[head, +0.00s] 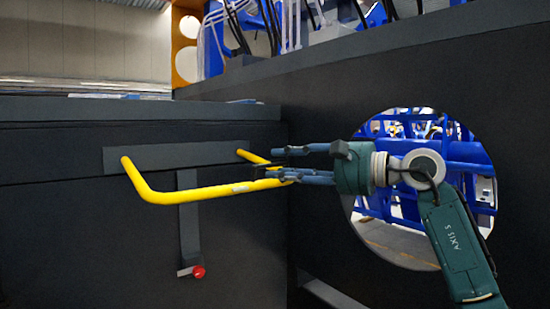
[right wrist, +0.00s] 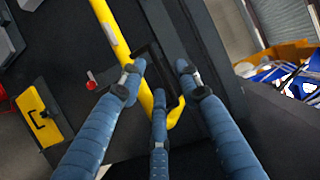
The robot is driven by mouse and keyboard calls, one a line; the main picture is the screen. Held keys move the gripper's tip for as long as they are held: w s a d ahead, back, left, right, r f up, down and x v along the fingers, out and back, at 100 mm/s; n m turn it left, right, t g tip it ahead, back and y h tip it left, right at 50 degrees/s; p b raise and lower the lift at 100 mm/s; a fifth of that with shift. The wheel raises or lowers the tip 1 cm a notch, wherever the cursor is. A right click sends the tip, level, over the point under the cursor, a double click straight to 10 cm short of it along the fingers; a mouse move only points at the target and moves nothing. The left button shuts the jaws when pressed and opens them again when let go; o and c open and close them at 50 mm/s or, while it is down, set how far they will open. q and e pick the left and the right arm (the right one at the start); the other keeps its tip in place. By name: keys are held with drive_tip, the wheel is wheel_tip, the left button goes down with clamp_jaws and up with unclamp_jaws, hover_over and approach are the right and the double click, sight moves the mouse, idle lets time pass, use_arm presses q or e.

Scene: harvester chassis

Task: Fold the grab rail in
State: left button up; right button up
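The yellow grab rail (head: 205,193) stands out from a dark grey mounting strip (head: 175,157) on the black chassis panel. It is a bent tube, with its left end and its far right end near the strip. My right gripper (head: 278,162) is at the rail's right-hand bend, with fingers above and below it. The fingers are spread and a gap shows between them. In the right wrist view the rail (right wrist: 110,28) runs between the spread fingers (right wrist: 158,80). Whether a finger touches it I cannot tell. My left gripper is not in view.
A grey bracket (head: 189,220) with a red knob (head: 198,272) hangs below the strip. A dark wall (head: 330,110) with a round opening (head: 385,245) stands close to my right arm. The right wrist view shows a yellow plate with a black handle (right wrist: 45,115) at left.

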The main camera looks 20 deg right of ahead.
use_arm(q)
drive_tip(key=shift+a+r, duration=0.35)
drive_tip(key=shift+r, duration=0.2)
use_arm(e)
drive_tip(key=shift+x, duration=1.2)
drive_tip(key=shift+d, duration=0.1)
clamp_jaws()
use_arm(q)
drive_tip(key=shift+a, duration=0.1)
use_arm(e)
drive_tip(key=shift+r, duration=0.1)
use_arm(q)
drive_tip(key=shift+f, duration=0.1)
